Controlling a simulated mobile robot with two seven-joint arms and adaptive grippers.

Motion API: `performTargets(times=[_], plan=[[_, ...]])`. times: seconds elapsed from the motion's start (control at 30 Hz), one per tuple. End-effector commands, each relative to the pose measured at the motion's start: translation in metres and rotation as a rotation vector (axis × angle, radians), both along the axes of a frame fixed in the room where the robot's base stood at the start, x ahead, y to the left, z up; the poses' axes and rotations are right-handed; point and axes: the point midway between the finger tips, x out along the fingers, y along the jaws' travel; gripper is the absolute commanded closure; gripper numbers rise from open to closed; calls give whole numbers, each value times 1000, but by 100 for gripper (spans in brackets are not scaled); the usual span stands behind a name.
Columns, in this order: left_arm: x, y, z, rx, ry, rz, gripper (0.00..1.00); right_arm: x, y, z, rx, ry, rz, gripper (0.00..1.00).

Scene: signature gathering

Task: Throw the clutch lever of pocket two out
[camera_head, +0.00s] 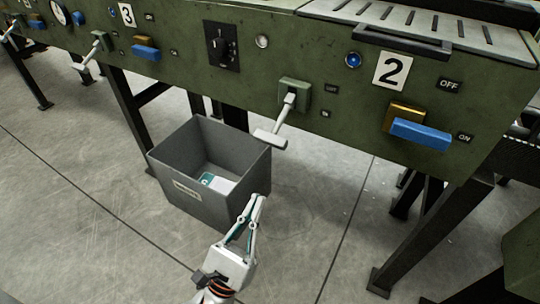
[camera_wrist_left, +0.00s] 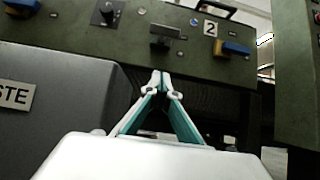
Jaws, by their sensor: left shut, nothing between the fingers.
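The clutch lever of pocket two (camera_head: 270,137) is a pale bar with a cross handle. It slants down and left from a green block (camera_head: 295,88) on the machine's front panel. Two small labels sit right of the block; the lower one seems to read IN. In the left wrist view the lever (camera_wrist_left: 166,30) shows beyond my fingers, near the top. My left gripper (camera_head: 261,197) is shut and empty, below the lever and apart from it, by the bin's right front corner. The number 2 plate (camera_head: 393,71) is to the lever's right. My right gripper is not in view.
A grey waste bin (camera_head: 209,192) with papers inside stands below the panel, left of my gripper. A blue paddle switch (camera_head: 420,133) and a black knob plate (camera_head: 221,46) flank the lever. Pocket three's lever (camera_head: 94,50) is farther left. Floor right of my gripper is clear.

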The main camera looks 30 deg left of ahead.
Motion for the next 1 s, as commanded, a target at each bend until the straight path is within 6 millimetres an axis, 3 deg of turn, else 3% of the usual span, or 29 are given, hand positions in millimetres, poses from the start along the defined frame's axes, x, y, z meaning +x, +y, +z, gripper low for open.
performTargets(times=[0.27, 0.73, 1.0], plan=[[11, 0, 10, -2, -2, 0, 100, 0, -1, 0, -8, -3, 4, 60], [79, -2, 66, -2, -4, 1, 100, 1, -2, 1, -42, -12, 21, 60], [63, -2, 95, -3, 0, 0, 100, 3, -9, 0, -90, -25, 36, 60]])
